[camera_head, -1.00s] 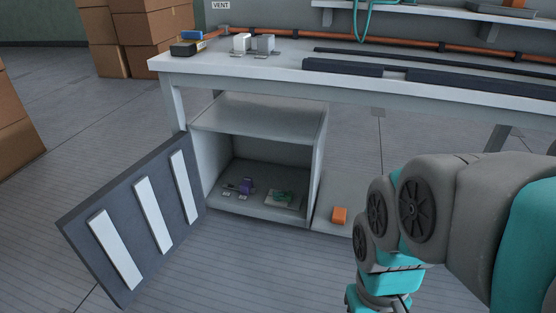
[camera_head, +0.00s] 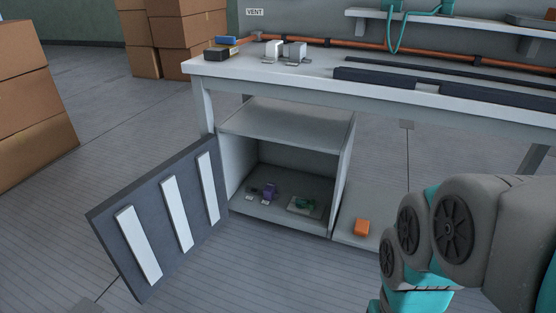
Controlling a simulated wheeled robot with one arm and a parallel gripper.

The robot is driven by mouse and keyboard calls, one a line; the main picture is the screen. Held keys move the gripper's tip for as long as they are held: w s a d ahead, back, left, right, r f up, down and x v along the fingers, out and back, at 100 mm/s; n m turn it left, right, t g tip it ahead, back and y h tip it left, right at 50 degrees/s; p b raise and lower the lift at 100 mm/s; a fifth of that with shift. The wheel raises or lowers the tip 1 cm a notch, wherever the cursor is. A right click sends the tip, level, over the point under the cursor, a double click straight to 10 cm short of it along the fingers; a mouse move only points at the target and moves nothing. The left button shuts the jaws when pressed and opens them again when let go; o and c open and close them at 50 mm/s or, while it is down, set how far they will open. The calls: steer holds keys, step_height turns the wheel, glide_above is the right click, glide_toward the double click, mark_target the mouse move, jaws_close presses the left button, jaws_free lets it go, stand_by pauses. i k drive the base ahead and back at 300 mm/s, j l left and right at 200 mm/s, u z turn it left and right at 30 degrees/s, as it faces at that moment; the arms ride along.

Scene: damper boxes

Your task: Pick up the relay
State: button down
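No label marks the relay, and I cannot tell which small item it is. A purple part (camera_head: 269,190) and a green part on a pale plate (camera_head: 306,204) lie on the floor of the open cabinet (camera_head: 283,122). An orange block (camera_head: 362,227) sits on a low grey surface right of the cabinet. A white block (camera_head: 274,49) and a grey block (camera_head: 296,51) stand on the bench top at the back left. My arm shows at the lower right. My gripper is out of view.
The cabinet's dark door (camera_head: 165,215) with white strips stands open to the left. The bench (camera_head: 270,78) overhangs the cabinet and carries long dark bars (camera_head: 440,90). Cardboard boxes (camera_head: 30,110) stand at the left. The floor in front is clear.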

mark_target(269, 190)
steer(key=i+j, duration=1.2)
steer(key=j, duration=0.1)
